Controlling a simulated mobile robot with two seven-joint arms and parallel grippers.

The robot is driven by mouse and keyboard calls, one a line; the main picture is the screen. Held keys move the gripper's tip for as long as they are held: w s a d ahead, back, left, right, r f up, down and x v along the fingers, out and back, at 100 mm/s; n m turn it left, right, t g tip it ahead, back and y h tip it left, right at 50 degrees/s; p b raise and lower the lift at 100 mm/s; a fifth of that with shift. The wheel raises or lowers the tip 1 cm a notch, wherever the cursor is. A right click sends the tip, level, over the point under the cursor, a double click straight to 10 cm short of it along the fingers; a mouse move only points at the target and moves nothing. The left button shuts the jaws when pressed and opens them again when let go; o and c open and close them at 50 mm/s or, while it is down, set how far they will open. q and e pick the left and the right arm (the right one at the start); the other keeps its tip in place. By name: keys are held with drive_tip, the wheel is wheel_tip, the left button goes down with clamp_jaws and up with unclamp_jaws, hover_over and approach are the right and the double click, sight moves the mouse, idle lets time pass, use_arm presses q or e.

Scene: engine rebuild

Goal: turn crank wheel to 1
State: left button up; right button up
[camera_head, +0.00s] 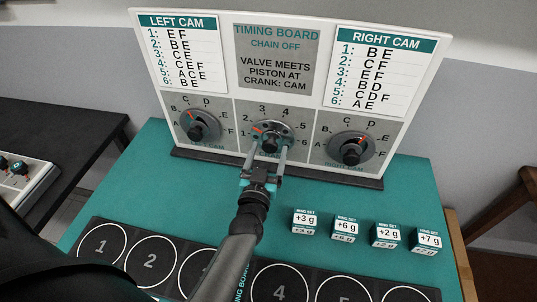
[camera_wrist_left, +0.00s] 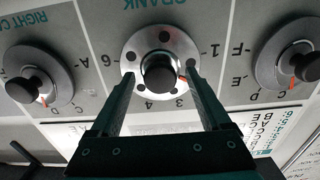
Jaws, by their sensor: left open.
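The crank wheel (camera_head: 262,128) is a round metal dial with a dark central knob in the middle panel of the timing board. It shows face-on in the wrist view as a silver disc (camera_wrist_left: 135,52) with several holes and a black knob (camera_wrist_left: 158,72). Its red mark lies on the side of the 1 and 2, seemingly toward 2; the 2 is hidden in the wrist view. My left gripper (camera_head: 266,150) is open, its fingers on either side of the knob's lower area. In the wrist view the fingers (camera_wrist_left: 158,82) flank the knob with gaps. My right gripper is not in view.
The timing board (camera_head: 230,90) stands upright on a green table (camera_head: 150,190). The left cam dial (camera_head: 200,127) and right cam dial (camera_head: 350,148) flank the wheel. Several small weight boxes (camera_head: 346,228) sit at right. A dark mat (camera_head: 125,272) with numbered circles lies in front.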

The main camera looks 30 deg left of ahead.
use_arm(q)
drive_tip(key=shift+w+a, duration=0.1)
drive_tip(key=shift+w, duration=0.15)
clamp_jaws()
idle(0.6)
